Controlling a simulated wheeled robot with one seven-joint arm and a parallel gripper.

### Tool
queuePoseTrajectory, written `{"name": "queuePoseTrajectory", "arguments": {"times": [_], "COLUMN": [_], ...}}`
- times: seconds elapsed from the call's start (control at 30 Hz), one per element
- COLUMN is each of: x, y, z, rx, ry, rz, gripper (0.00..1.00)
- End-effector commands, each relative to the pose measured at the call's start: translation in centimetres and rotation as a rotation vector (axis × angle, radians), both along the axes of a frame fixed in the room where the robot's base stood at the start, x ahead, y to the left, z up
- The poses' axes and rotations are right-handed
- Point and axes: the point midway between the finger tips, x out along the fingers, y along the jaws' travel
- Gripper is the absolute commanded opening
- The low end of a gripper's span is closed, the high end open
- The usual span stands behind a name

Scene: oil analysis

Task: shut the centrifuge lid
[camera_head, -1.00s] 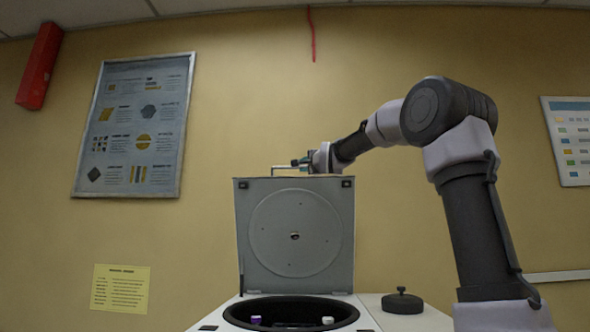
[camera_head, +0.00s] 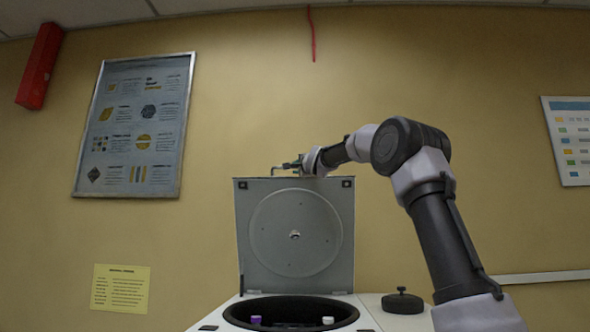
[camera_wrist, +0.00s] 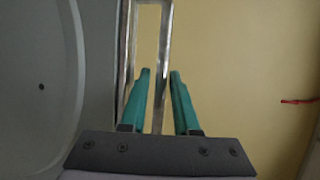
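The centrifuge lid (camera_head: 270,235) stands upright, open, at the back of the centrifuge (camera_head: 345,300). It is a grey square panel with a round disc on its inner face. A thin metal handle (camera_head: 280,168) shows at the lid's top edge. My gripper (camera_head: 291,165) is at this top edge, beside the handle. In the wrist view my gripper (camera_wrist: 160,72) has its two teal fingers apart, with one bar of the handle (camera_wrist: 163,50) appearing between them and small gaps on both sides. The lid (camera_wrist: 40,90) fills the left of that view.
The open round bowl (camera_head: 290,308) below the lid holds small tubes with purple (camera_head: 256,320) and white (camera_head: 328,320) caps. A black knobbed disc (camera_head: 402,302) lies on the white surface at right.

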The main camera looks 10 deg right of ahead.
Motion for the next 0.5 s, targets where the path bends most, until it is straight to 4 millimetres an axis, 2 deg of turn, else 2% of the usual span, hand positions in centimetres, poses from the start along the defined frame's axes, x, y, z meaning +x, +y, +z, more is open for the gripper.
{"name": "queuePoseTrajectory", "arguments": {"times": [0.13,0.5], "x": [0.85,1.09], "y": [0.31,0.30], "z": [0.09,0.19], "rx": [0.000,-0.002], "ry": [0.000,0.000], "rz": [0.002,0.001], "gripper": [0.30,0.30]}}
